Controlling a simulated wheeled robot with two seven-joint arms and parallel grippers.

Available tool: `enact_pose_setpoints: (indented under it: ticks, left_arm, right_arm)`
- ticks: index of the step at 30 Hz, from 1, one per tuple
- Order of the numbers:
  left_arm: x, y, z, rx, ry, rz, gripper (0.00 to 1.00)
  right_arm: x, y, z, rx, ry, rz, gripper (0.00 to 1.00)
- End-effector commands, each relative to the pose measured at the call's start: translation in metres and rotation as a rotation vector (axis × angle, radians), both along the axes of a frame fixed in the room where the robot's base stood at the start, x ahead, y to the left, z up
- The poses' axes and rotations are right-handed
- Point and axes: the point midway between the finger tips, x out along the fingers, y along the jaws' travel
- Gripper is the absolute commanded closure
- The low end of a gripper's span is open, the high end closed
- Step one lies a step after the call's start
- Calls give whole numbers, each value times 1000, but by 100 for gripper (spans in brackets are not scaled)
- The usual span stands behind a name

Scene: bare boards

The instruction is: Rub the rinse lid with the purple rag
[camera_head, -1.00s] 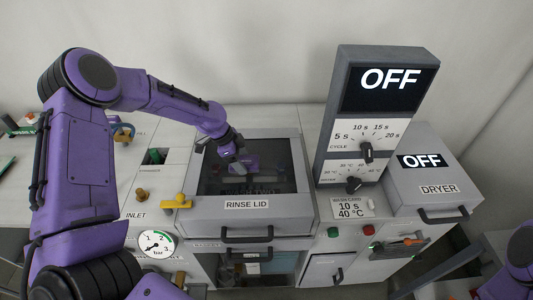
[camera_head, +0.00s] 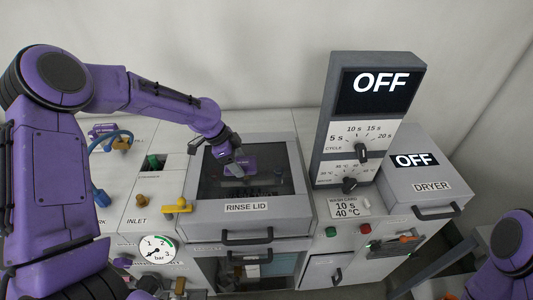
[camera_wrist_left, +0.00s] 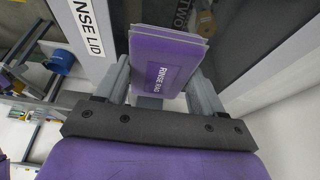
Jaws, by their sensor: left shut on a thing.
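The rinse lid (camera_head: 247,207) is a grey frame with a dark glass window, closed, in the middle of the head view. It also shows in the left wrist view (camera_wrist_left: 88,50).
A tall control panel (camera_head: 333,120) reading OFF stands right of the lid, with the dryer (camera_head: 427,190) beyond it. A yellow valve handle (camera_head: 177,206) and a pressure gauge (camera_head: 157,249) are left of the lid. The lid's front handle (camera_head: 247,237) sticks out.

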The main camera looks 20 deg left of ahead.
Motion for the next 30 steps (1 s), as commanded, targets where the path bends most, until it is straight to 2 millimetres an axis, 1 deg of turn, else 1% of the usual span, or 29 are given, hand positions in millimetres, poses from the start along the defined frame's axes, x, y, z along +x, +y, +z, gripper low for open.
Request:
enact_pose_setpoints:
  ticks: [1, 6, 10, 30]
  left_arm:
    - [1, -1, 5, 0, -3, -2, 60]
    - [3, -5, 18, 0, -3, -9, 60]
    - [4, -6, 24, 0, 0, -12, 60]
    - [4, -6, 25, -1, -1, -12, 60]
  right_arm:
    - [0, 0, 0, 0, 0, 0, 58]
    - [0, 0, 0, 0, 0, 0, 58]
    - [0, 0, 0, 0, 0, 0, 58]
    - [0, 0, 0, 0, 0, 0, 58]
